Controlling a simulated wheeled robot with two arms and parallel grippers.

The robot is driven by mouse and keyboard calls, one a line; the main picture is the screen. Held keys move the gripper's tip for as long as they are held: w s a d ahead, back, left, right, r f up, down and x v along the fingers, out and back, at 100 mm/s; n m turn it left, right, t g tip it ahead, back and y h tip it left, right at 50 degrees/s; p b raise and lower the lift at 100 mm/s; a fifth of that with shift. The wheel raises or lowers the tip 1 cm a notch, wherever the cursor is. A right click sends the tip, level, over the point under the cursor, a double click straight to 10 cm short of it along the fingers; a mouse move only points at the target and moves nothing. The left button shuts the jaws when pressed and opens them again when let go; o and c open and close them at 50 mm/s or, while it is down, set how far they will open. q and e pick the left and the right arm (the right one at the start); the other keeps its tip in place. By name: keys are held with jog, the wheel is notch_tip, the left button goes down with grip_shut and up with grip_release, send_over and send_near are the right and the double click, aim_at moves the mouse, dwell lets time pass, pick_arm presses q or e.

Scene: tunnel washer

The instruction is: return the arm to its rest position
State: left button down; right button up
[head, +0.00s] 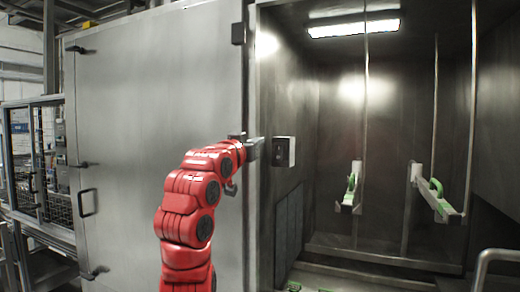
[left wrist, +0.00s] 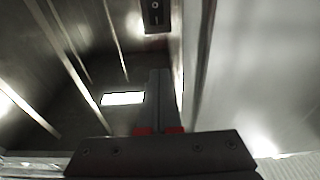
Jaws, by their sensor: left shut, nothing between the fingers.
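My red left arm rises from the bottom middle of the head view, bent at several joints. Its left gripper (head: 257,149) is shut and empty, in front of the left edge of the washer opening. A small switch box (head: 284,151) with a dark face is just right of the fingertips in the picture. I cannot tell the depth between them. In the left wrist view the shut fingers (left wrist: 160,98) point up the picture, and the dark rocker switch (left wrist: 156,15) shows beyond them. My right gripper is not in view.
The steel door (head: 150,120) with handles is left of the opening. Inside the chamber are a bright lamp (head: 353,28), vertical rods and two brackets with green parts (head: 352,188) (head: 437,190). A metal rail (head: 497,254) is at bottom right. A mesh-sided cabinet (head: 35,160) is at far left.

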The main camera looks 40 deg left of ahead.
pick_arm(q)
jog(key=shift+w+f, duration=0.15)
jog(key=shift+w, duration=0.2)
jog(key=shift+s, duration=0.1)
